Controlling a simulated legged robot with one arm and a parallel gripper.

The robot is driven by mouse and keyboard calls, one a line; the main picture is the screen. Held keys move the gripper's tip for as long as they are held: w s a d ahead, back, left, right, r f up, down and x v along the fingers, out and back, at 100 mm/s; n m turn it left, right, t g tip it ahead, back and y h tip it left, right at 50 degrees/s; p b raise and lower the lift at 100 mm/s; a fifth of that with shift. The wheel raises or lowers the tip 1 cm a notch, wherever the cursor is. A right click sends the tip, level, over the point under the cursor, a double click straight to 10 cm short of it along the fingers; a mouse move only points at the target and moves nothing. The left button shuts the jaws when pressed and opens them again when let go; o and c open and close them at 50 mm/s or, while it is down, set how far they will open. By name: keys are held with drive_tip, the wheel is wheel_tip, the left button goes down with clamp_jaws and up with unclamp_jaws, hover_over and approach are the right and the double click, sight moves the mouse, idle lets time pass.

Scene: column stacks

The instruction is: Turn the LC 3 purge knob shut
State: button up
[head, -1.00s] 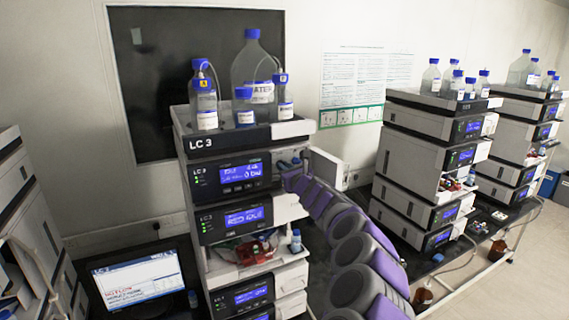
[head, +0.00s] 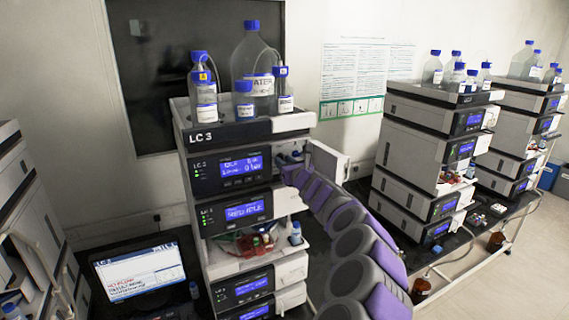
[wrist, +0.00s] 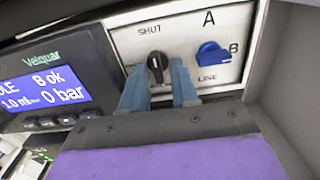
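In the wrist view the black purge knob (wrist: 155,67) sits on a pale panel below the word SHUT. Its white mark points about straight up, towards that word. My gripper (wrist: 158,84) has its two blue-grey fingers one on each side of the knob, with slim gaps visible, so it looks open around it. A blue knob (wrist: 211,55) marked A, B and LINE is just right of the fingers. In the head view the LC 3 stack (head: 228,175) stands in the middle, and my arm reaches its upper right side; the knob is hidden there.
The pump display (wrist: 42,88) reads 8 ok and 0 bar, left of my fingers. An open white door (head: 326,162) stands right of the panel. Bottles (head: 255,75) stand in the LC 3 top tray.

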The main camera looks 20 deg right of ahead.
drive_tip(key=shift+o, duration=0.3)
drive_tip(key=shift+s+r, duration=0.1)
drive_tip(key=shift+r, duration=0.1)
drive_tip(key=shift+s, duration=0.1)
drive_tip(key=shift+s+d+b, duration=0.1)
drive_tip(key=shift+s+b, duration=0.35)
drive_tip(key=shift+s, duration=0.5)
drive_tip(key=s+b, duration=0.7)
drive_tip(key=s, duration=0.8)
drive_tip(key=shift+d, duration=0.35)
drive_tip(key=shift+f, duration=0.1)
